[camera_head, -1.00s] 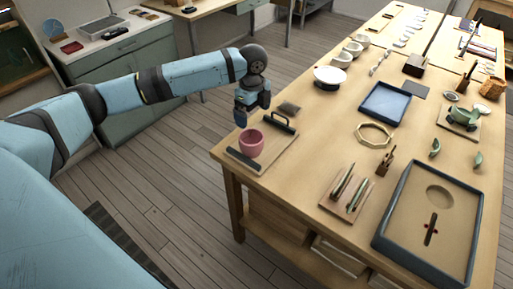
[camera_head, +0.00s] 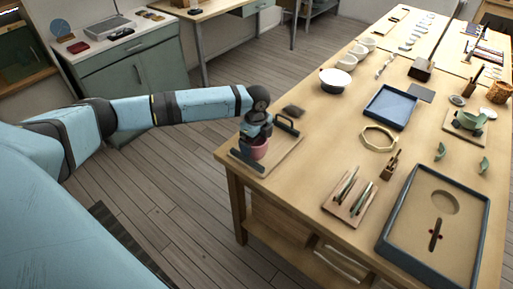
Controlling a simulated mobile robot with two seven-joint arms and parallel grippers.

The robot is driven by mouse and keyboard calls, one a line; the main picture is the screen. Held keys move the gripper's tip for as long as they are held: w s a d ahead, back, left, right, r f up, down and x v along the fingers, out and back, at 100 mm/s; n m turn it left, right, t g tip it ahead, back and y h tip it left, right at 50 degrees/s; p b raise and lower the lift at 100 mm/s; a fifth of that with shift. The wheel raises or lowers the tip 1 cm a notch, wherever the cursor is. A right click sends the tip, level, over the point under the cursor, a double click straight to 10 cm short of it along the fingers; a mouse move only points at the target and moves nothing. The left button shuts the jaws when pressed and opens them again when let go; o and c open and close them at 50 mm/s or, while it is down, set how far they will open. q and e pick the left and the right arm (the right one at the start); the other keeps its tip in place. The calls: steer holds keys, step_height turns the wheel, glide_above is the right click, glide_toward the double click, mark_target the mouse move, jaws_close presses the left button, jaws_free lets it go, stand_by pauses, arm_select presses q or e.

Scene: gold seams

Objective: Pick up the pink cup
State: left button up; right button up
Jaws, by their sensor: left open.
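The pink cup (camera_head: 258,152) stands upright on a wooden tray (camera_head: 277,156) with dark handles, at the near left corner of the long table. My left gripper (camera_head: 257,139) is open and points down at the cup from above. It covers the cup's rim and upper part, so I cannot tell whether the fingers are around the wall or touch it. My right gripper is not in view.
A white bowl (camera_head: 334,82), a blue tray (camera_head: 391,106) and an octagonal wooden frame (camera_head: 379,138) lie to the right. A large dark-rimmed box (camera_head: 462,214) sits at the near right. The table's left edge is close to the cup.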

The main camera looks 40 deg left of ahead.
arm_select(q)
steer(key=c, duration=0.6)
steer(key=shift+r, duration=0.1)
steer(key=shift+c, duration=0.2)
